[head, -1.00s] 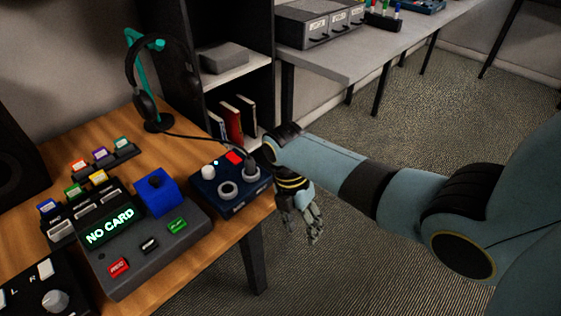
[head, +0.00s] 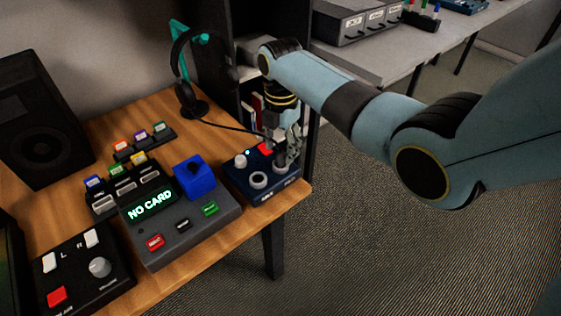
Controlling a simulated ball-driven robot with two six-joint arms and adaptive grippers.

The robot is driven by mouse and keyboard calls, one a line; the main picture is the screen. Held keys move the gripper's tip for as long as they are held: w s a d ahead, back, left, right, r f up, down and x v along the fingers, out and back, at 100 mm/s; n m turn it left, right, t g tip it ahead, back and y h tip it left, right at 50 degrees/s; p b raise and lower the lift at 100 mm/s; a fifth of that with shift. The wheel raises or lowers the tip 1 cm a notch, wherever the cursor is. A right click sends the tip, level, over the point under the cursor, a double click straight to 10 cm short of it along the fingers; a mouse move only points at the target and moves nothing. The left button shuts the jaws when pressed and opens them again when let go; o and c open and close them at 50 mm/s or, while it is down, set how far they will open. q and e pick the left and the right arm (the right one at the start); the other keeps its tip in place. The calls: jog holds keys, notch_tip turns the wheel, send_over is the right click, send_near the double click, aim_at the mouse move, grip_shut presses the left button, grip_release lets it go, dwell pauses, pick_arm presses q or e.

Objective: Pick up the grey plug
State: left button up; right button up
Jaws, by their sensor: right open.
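The grey plug (head: 279,155) stands upright in the right-hand ring socket of the small dark blue box (head: 262,193). A black cable leads from it to the headphones. My right gripper (head: 285,148) points down over the box with its fingers open around or right beside the plug. The fingers hide much of the plug, so I cannot tell whether they touch it. My left gripper is not in view.
Headphones (head: 184,85) hang on a teal stand behind. A grey console (head: 200,232) reading "NO CARD" with a blue block (head: 195,180) is left of the box. A dark shelf is close behind my gripper. The table's front right edge is near the box.

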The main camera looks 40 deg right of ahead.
aim_at(281, 153)
jog(key=shift+a+f, duration=0.1)
jog(key=shift+f, duration=1.45)
jog(key=shift+s, duration=0.1)
grip_shut()
